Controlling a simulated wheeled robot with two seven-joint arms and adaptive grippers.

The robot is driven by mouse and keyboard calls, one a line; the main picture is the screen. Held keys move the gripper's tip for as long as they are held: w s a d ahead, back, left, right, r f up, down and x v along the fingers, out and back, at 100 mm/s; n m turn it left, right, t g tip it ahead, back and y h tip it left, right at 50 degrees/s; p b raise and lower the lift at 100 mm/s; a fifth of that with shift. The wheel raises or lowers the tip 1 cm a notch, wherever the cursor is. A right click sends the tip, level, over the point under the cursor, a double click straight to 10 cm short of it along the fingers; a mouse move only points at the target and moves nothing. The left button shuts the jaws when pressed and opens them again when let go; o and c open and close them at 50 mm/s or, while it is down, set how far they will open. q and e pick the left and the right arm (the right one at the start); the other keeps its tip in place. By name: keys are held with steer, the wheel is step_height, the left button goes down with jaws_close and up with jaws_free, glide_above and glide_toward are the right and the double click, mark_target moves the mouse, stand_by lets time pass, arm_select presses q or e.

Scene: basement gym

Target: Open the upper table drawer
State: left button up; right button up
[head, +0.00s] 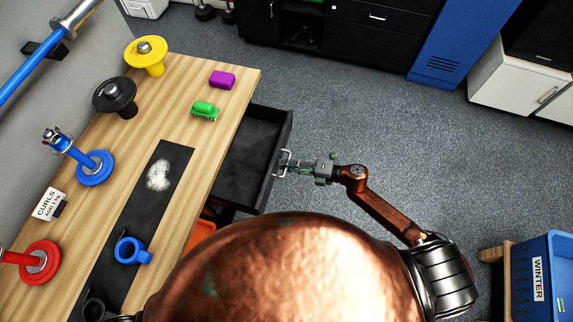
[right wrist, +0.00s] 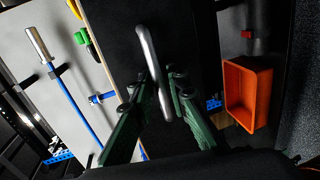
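The upper drawer (head: 250,150) is black and stands well out from the wooden table's right side; its inside looks empty. Its metal bar handle (head: 275,164) is on the front panel. My right gripper (head: 284,163) is at this handle, reaching in from the right. In the right wrist view the handle (right wrist: 150,55) passes between the two green fingers of my right gripper (right wrist: 160,88), which close in on it near their tips. My left gripper is not visible in the head view.
A blue crate (head: 540,280) stands at right. Grey floor beyond the drawer is clear.

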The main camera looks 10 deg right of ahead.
steer(key=v, duration=1.2)
steer(key=shift+d+f, duration=0.1)
steer(key=w+d+f+m+t+h, duration=0.2)
steer(key=d+f+m+h, duration=0.3)
steer(key=f, duration=0.4)
steer(key=w+d+f+m+t+h, duration=0.1)
steer(key=d+f+m+t+h, duration=0.1)
steer(key=d+f+m, duration=0.55)
steer(key=s+d+f+m+g+h, duration=0.1)
steer(key=s+d+f+m+h, duration=0.2)
steer(key=f, duration=0.5)
steer(key=s+d+f+m+g+h, duration=0.1)
steer(key=s+d+f+m+h, duration=0.15)
steer(key=s+d+f, duration=0.35)
steer(key=s+a+f+m+g+h, duration=0.25)
steer(key=s+f+m+g, duration=0.35)
steer(key=s+f, duration=1.1)
steer(key=s+a+f+m+g, duration=0.1)
steer(key=s+a+f+m, duration=0.1)
steer(key=s, duration=0.7)
steer(key=s+a+f+m+g+y, duration=0.1)
steer(key=s+a, duration=0.3)
steer(key=s, duration=0.6)
steer(key=shift+s+a+f+m+g, duration=0.2)
steer(key=shift+f+m+g, duration=0.3)
steer(key=shift+f+m, duration=0.3)
